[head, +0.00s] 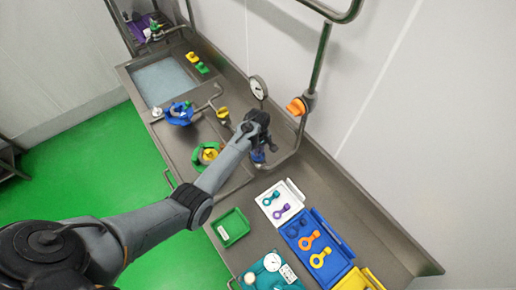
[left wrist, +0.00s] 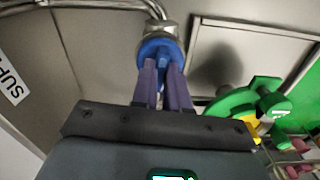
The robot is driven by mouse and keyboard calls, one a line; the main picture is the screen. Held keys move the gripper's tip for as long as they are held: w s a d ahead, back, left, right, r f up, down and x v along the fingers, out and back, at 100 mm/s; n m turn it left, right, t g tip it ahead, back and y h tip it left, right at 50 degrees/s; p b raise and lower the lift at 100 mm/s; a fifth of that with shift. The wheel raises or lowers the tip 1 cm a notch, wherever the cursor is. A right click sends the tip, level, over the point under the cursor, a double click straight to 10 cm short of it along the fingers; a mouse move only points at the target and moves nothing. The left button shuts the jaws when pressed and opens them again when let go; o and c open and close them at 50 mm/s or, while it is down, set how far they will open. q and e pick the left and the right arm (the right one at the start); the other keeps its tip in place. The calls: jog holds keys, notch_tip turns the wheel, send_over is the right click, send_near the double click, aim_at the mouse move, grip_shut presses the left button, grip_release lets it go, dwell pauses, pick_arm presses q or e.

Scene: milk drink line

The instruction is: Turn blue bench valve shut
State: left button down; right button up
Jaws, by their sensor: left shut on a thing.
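My left gripper (head: 262,148) reaches over the steel bench from the left in the head view. The blue bench valve (head: 257,157) shows just below it, partly hidden by the gripper. In the left wrist view the blue valve's round handle (left wrist: 158,47) sits on a metal pipe fitting. The purple-grey fingers of my left gripper (left wrist: 163,72) are shut on the handle. The handle part between the fingers is mostly hidden, so its exact angle is hard to tell. My right gripper is not in view.
A pipe with an orange valve (head: 297,106) and a round gauge (head: 258,87) stand behind the gripper. A green ring-shaped part (head: 206,155) lies to its left. A green tray (head: 230,227), a white tray (head: 293,190) and a blue tray (head: 338,262) sit nearer.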

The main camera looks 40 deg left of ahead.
pick_arm(q)
jog(key=m+p, duration=0.2)
jog(key=m, duration=0.1)
jog(key=shift+r, duration=0.15)
jog(key=m+p, duration=0.2)
jog(key=m, duration=0.3)
jog(key=m+p, duration=0.1)
jog(key=m, duration=0.6)
jog(key=shift+m, duration=0.4)
jog(key=shift+m+p, duration=0.3)
jog(key=shift+m, duration=0.2)
jog(key=shift+f, duration=0.2)
jog(key=c, duration=1.1)
grip_release()
jog(key=shift+c, duration=0.2)
jog(key=shift+r, duration=0.1)
